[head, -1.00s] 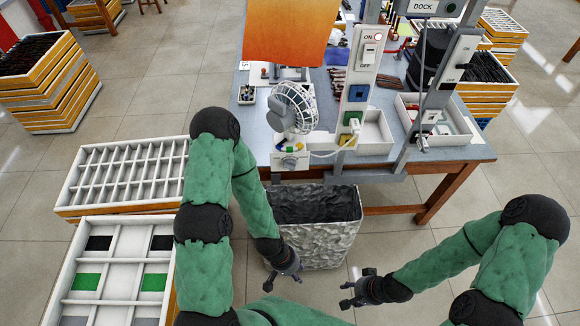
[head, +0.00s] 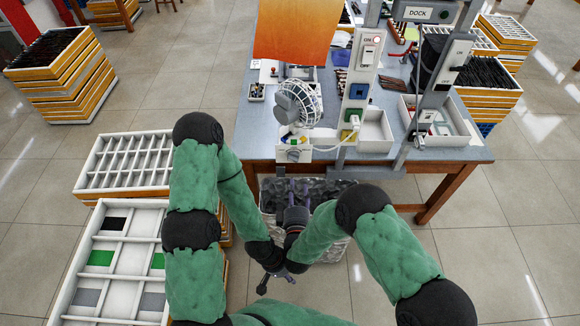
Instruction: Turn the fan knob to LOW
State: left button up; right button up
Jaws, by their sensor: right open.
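The white fan (head: 297,103) with a wire cage stands at the front edge of the blue-grey table (head: 220,165). Its white base (head: 292,154) faces me and carries a small round knob (head: 293,155); its setting is too small to read. My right gripper (head: 292,188) is open and empty, just below and in front of the base, fingers pointing toward the table. It is apart from the knob. My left gripper (head: 277,281) hangs low near the floor, with its fingers spread and nothing between them.
A grey crumpled-looking bin (head: 335,240) stands under the table edge, below my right gripper. A post with switches (head: 358,85) rises right of the fan. A white tray (head: 376,130) sits beside it. Divided trays (head: 125,160) stand at left. An orange panel (head: 297,32) hangs behind the fan.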

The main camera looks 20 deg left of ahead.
aim_at(294, 161)
jog(key=x, duration=0.7)
jog(key=r+b+x, duration=0.1)
jog(key=x, duration=0.2)
jog(key=shift+w+a, duration=0.25)
jog(key=shift+a, duration=0.15)
grip_shut()
